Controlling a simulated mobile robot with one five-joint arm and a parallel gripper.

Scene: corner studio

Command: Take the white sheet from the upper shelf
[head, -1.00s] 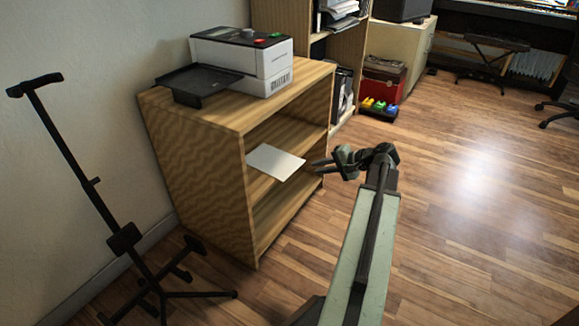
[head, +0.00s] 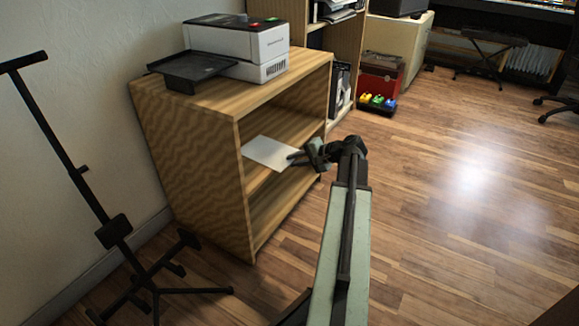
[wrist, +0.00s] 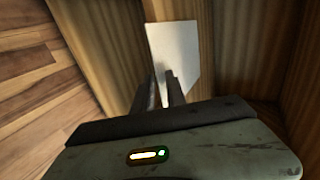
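The white sheet (head: 268,152) lies flat on the upper shelf (head: 262,180) of the wooden cabinet, its near edge at the open front. My gripper (head: 292,160) is at the sheet's right corner in the head view, its fingers slightly apart. In the wrist view the sheet (wrist: 174,50) is straight ahead, and the fingers (wrist: 163,78) overlap its near end with a narrow gap between them. I cannot tell whether the fingers touch the sheet.
A printer (head: 240,45) with a black tray stands on the cabinet top (head: 235,98), above the shelf opening. A black stand (head: 70,165) is at the left. A taller shelf unit (head: 345,50) adjoins at the back. The floor to the right is open.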

